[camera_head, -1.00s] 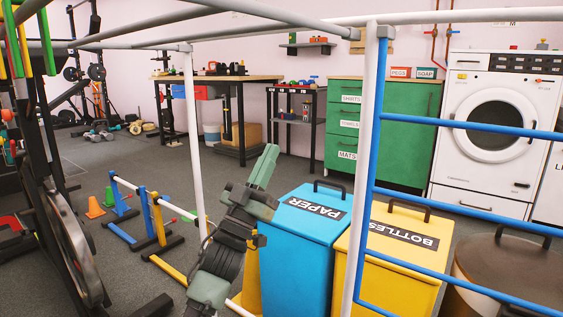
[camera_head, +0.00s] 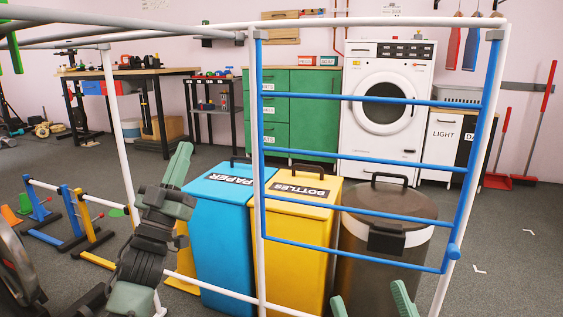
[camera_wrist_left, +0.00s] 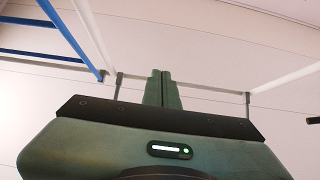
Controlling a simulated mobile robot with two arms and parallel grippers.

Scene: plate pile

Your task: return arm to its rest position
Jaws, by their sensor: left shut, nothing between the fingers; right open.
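My left gripper (camera_head: 182,158) is shut and empty. It points up in front of the white frame, just left of the blue bin. In the left wrist view its green fingers (camera_wrist_left: 162,88) are pressed together with nothing between them. My right gripper (camera_head: 371,298) shows only its two green fingertips at the bottom edge, spread apart and empty. The rest of my right arm is out of view.
A white tube frame (camera_head: 112,100) with blue ladder bars (camera_head: 360,158) stands close ahead. Behind it are a blue paper bin (camera_head: 222,240), a yellow bottles bin (camera_head: 290,250) and a brown lidded bin (camera_head: 390,205). Small hurdles (camera_head: 70,210) stand at left. Grey floor (camera_head: 510,250) is open at right.

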